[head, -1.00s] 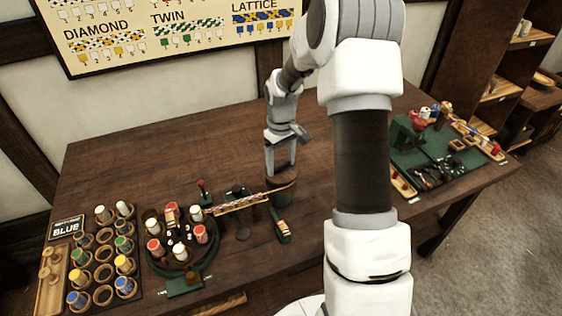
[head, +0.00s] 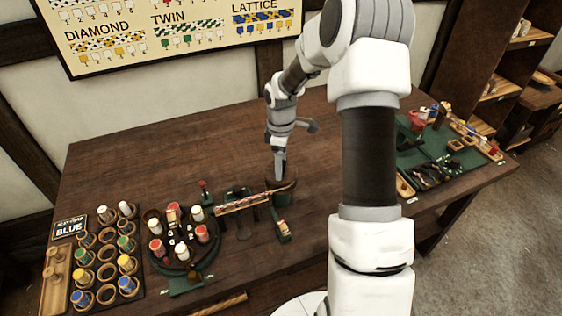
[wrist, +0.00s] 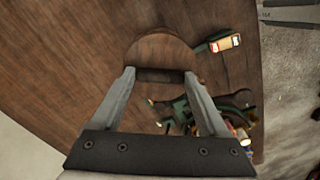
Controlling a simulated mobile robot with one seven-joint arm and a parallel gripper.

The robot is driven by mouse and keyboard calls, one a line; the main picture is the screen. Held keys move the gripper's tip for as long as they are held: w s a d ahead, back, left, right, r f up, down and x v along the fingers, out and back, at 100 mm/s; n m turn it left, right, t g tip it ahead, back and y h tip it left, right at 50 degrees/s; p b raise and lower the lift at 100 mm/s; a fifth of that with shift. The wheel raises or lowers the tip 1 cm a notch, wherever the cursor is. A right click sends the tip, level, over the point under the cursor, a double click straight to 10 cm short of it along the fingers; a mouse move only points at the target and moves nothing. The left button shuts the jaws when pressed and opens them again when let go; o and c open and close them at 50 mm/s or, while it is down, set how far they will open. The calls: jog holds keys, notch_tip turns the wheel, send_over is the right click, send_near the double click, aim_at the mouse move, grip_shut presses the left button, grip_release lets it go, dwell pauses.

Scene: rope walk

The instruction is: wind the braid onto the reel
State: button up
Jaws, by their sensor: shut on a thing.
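The reel (head: 290,186) is a round brown wooden piece on a dark green base, right of the table's middle. In the wrist view, its round wooden top (wrist: 160,48) lies between and just beyond my fingers. My gripper (head: 280,174) points down at it, shut on a dark wooden bar across the reel (wrist: 160,76). The braid (head: 240,205) is a pale strip with red marks, stretching from near the bobbin carousel (head: 180,236) to the reel. The gripper and reel partly hide the braid's end.
A rack of bobbins (head: 108,272) with a "BLUE" sign (head: 70,228) stands at the left. A green mat with tools (head: 440,165) is at the right. The table behind the reel is clear.

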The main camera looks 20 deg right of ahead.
jog(key=shift+r, duration=0.1)
dwell(0.5)
jog(key=o, duration=1.2)
jog(key=shift+o, duration=0.2)
notch_tip(320, 180, up, 17)
jog(key=shift+r, duration=0.2)
